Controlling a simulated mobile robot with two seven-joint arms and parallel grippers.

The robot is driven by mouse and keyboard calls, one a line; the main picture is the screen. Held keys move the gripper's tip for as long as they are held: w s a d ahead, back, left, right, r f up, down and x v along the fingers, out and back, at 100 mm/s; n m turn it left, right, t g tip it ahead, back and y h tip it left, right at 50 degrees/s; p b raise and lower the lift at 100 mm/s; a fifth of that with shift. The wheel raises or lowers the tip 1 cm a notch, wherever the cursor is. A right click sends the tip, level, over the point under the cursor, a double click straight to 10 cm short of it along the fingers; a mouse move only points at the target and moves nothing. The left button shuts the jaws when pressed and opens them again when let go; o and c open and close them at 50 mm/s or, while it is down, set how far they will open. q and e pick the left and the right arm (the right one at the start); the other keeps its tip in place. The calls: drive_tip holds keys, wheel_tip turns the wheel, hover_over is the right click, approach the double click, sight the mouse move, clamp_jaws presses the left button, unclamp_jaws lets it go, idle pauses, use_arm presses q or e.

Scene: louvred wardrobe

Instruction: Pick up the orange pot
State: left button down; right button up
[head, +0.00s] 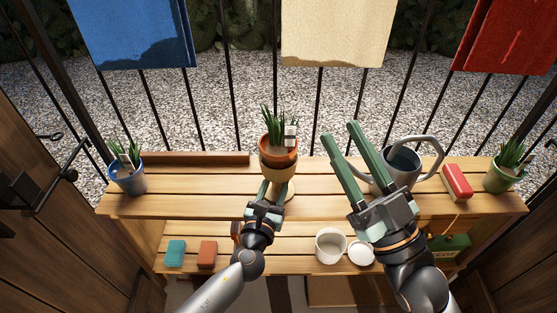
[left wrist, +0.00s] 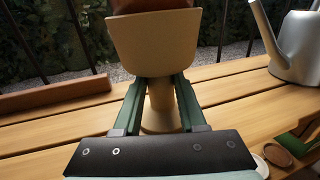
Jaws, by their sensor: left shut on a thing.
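The orange pot (head: 279,155) holds a spiky green plant and a small white tag. It sits upright in a beige cup-shaped stand (head: 279,172) on the upper wooden shelf. In the left wrist view the stand (left wrist: 155,42) has a narrow stem and a round foot, and only the underside of the orange pot (left wrist: 150,6) shows at the top edge. My left gripper (head: 274,190) has its fingers on both sides of the stem, below the cup, shut on the stand. My right gripper (head: 340,130) is open and empty, raised left of the grey watering can (head: 402,168).
A blue pot (head: 128,180) stands at the shelf's left end, a green pot (head: 499,178) at its right. A red-and-white block (head: 457,182) lies by the can. The lower shelf holds a white tub (head: 330,245) and small blocks (head: 207,254). Black railings (head: 236,115) stand behind.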

drive_tip(key=w+a+f+g+h, duration=0.1)
drive_tip(key=w+a+f+g, duration=0.1)
drive_tip(key=w+a+g, duration=0.2)
drive_tip(key=w+a+f+g+h, duration=0.1)
drive_tip(key=w+a+f+g, duration=0.1)
drive_tip(key=w+a+g, duration=0.2)
drive_tip(key=w+a+f+m+g+h, duration=0.1)
drive_tip(key=w+a+f+g, duration=0.2)
drive_tip(key=w, duration=0.3)
drive_tip(key=shift+a+g, duration=0.4)
drive_tip(key=shift+a, duration=0.15)
drive_tip(key=shift+w+d+f+g+h, duration=0.1)
drive_tip(key=shift+w+d+g+h, duration=0.05)
drive_tip(key=shift+g+h, duration=0.4)
drive_tip(key=shift+w+d+g+h, duration=0.15)
drive_tip(key=shift+d+g+h, duration=0.2)
drive_tip(key=shift+h, duration=0.3)
drive_tip(key=s+d+r+m+g+h, duration=0.1)
drive_tip(key=d+r+m+g+h, duration=0.15)
drive_tip(key=d+r+h, duration=0.45)
drive_tip(key=y, duration=0.1)
hover_over(296, 141)
drive_tip(key=s+d, duration=0.1)
drive_tip(key=s, duration=0.1)
wheel_tip(296, 141, down, 8)
drive_tip(key=shift+x, duration=2.75)
drive_tip(key=shift+a, duration=0.1)
